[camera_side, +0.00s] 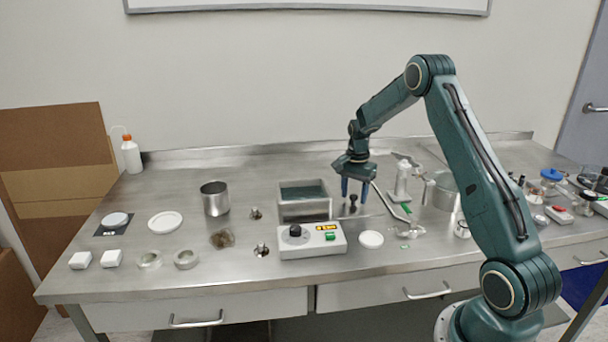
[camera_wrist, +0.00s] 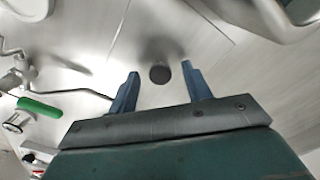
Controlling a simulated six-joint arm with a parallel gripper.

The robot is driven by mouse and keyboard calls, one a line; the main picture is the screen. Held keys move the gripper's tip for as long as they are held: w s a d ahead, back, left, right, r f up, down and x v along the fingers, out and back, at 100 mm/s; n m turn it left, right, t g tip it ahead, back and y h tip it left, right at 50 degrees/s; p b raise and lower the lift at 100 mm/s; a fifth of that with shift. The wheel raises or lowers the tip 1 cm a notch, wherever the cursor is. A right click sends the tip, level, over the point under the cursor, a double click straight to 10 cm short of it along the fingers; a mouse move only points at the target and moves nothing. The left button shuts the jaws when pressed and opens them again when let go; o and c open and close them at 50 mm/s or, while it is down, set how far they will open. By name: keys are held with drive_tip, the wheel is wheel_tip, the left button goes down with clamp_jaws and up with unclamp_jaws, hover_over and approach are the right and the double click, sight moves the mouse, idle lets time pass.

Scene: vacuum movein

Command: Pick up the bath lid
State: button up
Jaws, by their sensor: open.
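The bath lid (camera_wrist: 185,40) is a flat steel plate with a dark round knob (camera_wrist: 159,74). In the side view the lid lies on the bench to the right of the open water bath (camera_side: 304,212), its knob (camera_side: 353,200) standing up. My gripper (camera_side: 354,195) is open and points down over the lid, its blue fingers on either side of the knob. In the wrist view the knob shows between the fingertips of my gripper (camera_wrist: 160,70), with gaps on both sides. I cannot tell the exact height of the fingertips relative to the knob.
A control box (camera_side: 312,241) stands in front of the bath. A stand with a thin rod (camera_side: 402,180) and a metal jug (camera_side: 440,191) are close on the right. A white disc (camera_side: 371,240) lies in front. A steel beaker (camera_side: 215,199) stands to the left.

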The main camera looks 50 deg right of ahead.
sight(354, 196)
clamp_jaws()
drive_tip(key=shift+r, duration=0.15)
wheel_tip(354, 196, up, 20)
idle(0.9)
idle(0.4)
